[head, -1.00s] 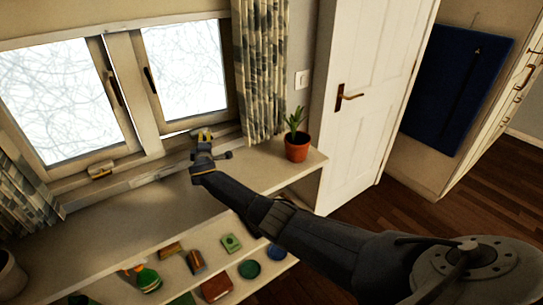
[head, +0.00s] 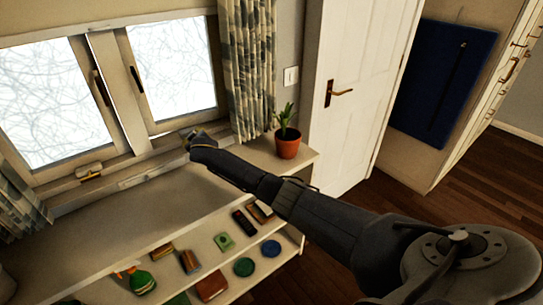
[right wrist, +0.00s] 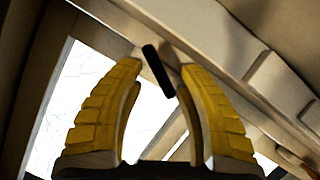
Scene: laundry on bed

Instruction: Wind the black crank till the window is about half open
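The two-pane window (head: 125,92) is at the upper left of the head view. Its right sash (head: 172,70) has a thin bright strip under its lower edge; how far it stands open is hard to tell. My right gripper (head: 190,137) is at the sill below this sash. In the right wrist view its yellow fingers (right wrist: 157,85) are apart. A short black bar (right wrist: 156,66) shows between the fingertips without visible contact; I cannot tell whether it is the crank or the sash handle. The crank is not clearly seen in the head view. My left gripper is out of view.
A potted plant (head: 288,143) stands on the shelf top right of my gripper. A patterned curtain (head: 248,70) hangs just behind. A small fitting (head: 90,173) sits on the left sill.

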